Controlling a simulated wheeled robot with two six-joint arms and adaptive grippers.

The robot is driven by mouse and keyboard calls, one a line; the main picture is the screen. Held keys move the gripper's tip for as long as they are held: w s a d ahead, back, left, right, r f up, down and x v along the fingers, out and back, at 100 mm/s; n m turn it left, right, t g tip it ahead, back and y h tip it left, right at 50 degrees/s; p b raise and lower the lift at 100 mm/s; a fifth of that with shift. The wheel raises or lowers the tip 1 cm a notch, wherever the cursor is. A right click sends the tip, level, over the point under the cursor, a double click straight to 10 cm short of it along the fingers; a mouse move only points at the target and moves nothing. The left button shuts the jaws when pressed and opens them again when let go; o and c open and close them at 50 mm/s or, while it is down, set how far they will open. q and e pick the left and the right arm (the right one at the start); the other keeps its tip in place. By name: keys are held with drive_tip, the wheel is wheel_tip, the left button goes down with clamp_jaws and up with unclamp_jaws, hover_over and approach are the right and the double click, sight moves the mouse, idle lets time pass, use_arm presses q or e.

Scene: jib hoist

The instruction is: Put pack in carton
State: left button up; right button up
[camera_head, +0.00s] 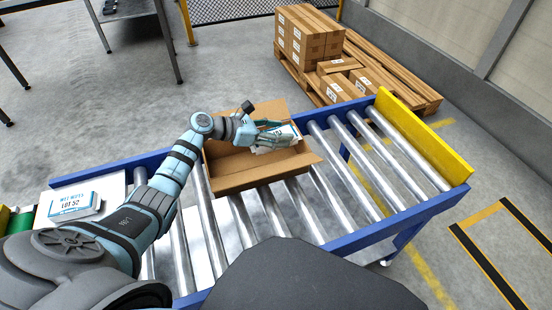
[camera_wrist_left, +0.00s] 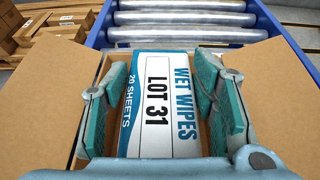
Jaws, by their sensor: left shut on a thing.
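An open brown carton (camera_head: 240,181) stands on the roller conveyor with its flaps spread. My left gripper (camera_head: 268,139) is over the carton. In the left wrist view the pack (camera_wrist_left: 160,105) sits between the two teal finger pads, with carton walls and flaps on both sides. The pack is at the carton's opening; how far down it is cannot be told. A second pack (camera_head: 72,202), marked LOT 52, lies at the conveyor's left end. My right gripper is not in view.
The roller conveyor (camera_head: 275,215) has a blue frame and a yellow end stop (camera_head: 425,135) on the right. Rollers right of the carton are clear. A pallet (camera_head: 395,75) with stacked cartons (camera_head: 305,35) stands behind on the floor. A grey table (camera_head: 125,12) is at the back left.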

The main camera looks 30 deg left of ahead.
use_arm(q)
wheel_tip(320, 180, down, 4)
drive_tip(key=shift+r+b, duration=0.1)
drive_tip(key=shift+b, duration=0.5)
wheel_tip(320, 180, down, 4)
drive_tip(key=shift+r+b, duration=0.1)
drive_tip(key=shift+b, duration=0.95)
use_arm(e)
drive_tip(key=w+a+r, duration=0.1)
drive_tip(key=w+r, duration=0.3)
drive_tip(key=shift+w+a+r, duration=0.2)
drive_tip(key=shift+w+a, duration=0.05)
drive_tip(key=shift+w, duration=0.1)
use_arm(q)
drive_tip(key=o, duration=0.8)
drive_tip(key=shift+f, duration=0.2)
drive_tip(key=o, duration=0.4)
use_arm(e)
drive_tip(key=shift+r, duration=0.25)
use_arm(q)
drive_tip(key=shift+r, duration=0.1)
